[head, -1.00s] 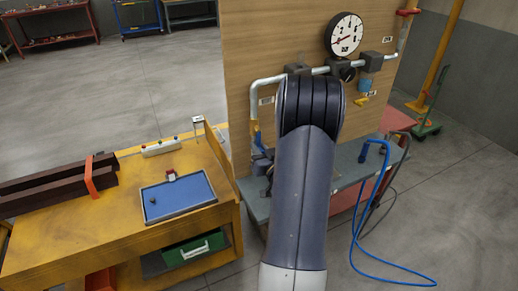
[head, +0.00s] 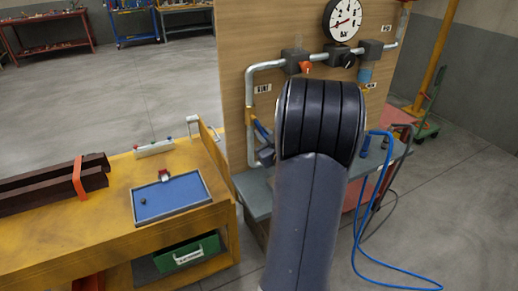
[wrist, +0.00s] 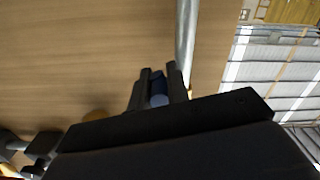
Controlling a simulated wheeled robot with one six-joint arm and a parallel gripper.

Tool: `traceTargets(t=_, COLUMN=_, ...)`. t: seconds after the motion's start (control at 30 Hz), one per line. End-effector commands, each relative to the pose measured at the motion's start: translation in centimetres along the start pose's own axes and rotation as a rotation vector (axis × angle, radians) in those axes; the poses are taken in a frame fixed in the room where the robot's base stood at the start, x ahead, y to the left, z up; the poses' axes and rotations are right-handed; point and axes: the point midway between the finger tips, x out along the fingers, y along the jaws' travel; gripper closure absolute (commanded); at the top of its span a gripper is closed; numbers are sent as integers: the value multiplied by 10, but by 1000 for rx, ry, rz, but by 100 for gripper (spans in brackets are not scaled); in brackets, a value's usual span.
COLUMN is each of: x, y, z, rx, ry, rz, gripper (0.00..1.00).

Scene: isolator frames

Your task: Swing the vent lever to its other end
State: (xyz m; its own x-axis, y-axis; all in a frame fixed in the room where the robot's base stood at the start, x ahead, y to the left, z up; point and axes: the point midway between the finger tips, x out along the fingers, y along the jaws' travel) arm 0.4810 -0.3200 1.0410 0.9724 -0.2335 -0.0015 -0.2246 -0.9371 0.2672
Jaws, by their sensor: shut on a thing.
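The vent lever is the small lever with a blue grip (head: 262,130) on the left vertical pipe, below a label plate. Its root is yellow. In the wrist view my gripper (wrist: 160,76) is shut on the blue grip (wrist: 158,87), which shows between the two dark fingers beside the grey pipe. In the head view my arm stands in front of the board's lower middle and hides most of my gripper. Only a dark part shows just below the lever.
The grey pipe (head: 251,115) runs up the wooden board (head: 240,40) and across, with a gauge (head: 342,19) and an orange handle (head: 304,67). A yellow bench (head: 110,235) with a blue tray (head: 170,198) stands left. A blue hose (head: 357,235) hangs right.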

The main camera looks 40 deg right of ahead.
Motion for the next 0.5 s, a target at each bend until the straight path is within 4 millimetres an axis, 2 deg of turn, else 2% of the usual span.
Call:
traceTargets(t=0.17, x=0, y=12, z=0, rx=-172, ry=7, rz=9, gripper=100)
traceTargets(t=0.5, x=0, y=31, z=-14, rx=-495, ry=6, rz=10, gripper=100)
